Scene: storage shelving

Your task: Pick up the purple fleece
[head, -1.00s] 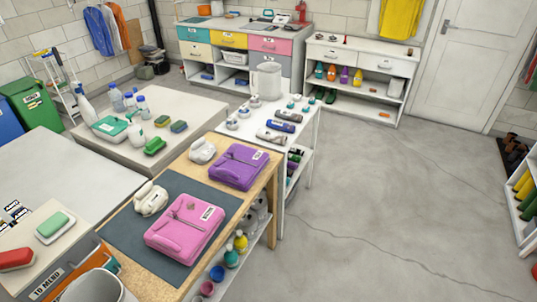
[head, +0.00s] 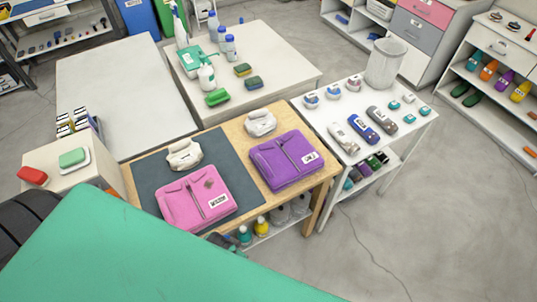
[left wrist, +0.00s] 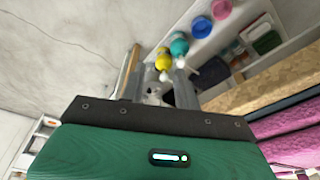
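The purple fleece (head: 287,160) lies folded on the bare wooden right part of the table, with a white label at its right. A pink fleece (head: 195,198) lies to its left on a dark mat. My left gripper shows in the left wrist view (left wrist: 162,85), its grey fingers apart with nothing clearly held between them. It is low beside the table's front edge, near the shelf bottles. In the head view my green arm covers the front, and the fingers are mostly hidden. My right gripper is not in view.
White cloth bundles (head: 184,154) lie behind the fleeces. A white table (head: 340,100) with bottles and a bin (head: 385,63) stands to the right. Coloured bottles (left wrist: 179,44) are on the shelf below. Open floor (head: 450,220) lies to the right.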

